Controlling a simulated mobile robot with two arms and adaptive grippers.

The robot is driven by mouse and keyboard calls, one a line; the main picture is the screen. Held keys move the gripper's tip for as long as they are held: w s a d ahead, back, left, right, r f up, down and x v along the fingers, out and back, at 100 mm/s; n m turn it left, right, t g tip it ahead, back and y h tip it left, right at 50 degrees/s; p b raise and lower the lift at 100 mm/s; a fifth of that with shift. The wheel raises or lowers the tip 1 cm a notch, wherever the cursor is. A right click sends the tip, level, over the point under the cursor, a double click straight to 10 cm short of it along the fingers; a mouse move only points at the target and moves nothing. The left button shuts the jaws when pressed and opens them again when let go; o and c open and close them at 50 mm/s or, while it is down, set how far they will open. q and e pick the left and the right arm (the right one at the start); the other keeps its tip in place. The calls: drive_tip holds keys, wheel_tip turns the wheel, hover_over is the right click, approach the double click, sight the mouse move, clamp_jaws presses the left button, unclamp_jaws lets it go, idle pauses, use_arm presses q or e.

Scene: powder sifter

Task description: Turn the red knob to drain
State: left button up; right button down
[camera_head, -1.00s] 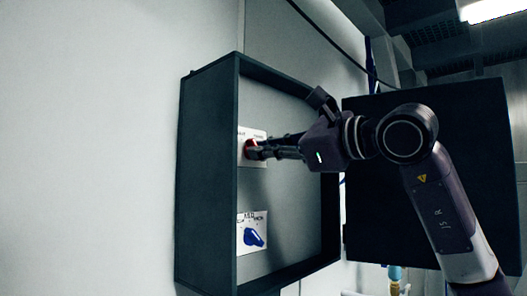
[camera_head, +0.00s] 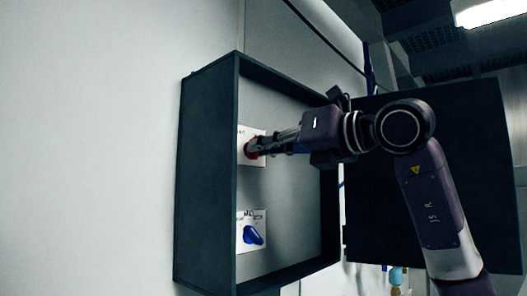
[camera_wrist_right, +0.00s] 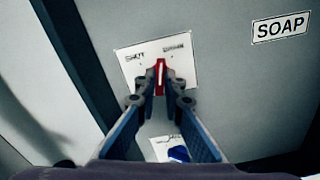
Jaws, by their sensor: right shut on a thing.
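The red knob (camera_head: 250,150) sits on a white plate inside an open dark wall box. In the right wrist view, the red knob (camera_wrist_right: 161,76) carries a white line that points up the picture, between the printed words "SHUT" on the left and what looks like "DRAIN" on the right. My right gripper (camera_head: 264,147) reaches in from the right and is shut on the knob. In the right wrist view its two fingertips (camera_wrist_right: 160,94) lie on either side of the knob. The fingers hide part of the knob in the head view. My left gripper is not in view.
A blue knob (camera_head: 252,235) on a second white plate sits lower in the box. The dark box frame (camera_head: 207,170) stands out from the wall, and its door (camera_head: 485,180) hangs open at the right. A "SOAP" label (camera_wrist_right: 281,27) is on the box's back panel.

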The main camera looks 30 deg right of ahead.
drive_tip(key=m+b, duration=0.1)
drive_tip(key=m, duration=0.4)
drive_tip(key=shift+f+m, duration=0.1)
drive_tip(key=shift+m, duration=0.2)
idle(0.4)
drive_tip(key=c, duration=2)
unclamp_jaws()
drive_tip(key=shift+c, duration=0.2)
drive_tip(key=shift+d, duration=0.1)
drive_tip(key=v, duration=1.2)
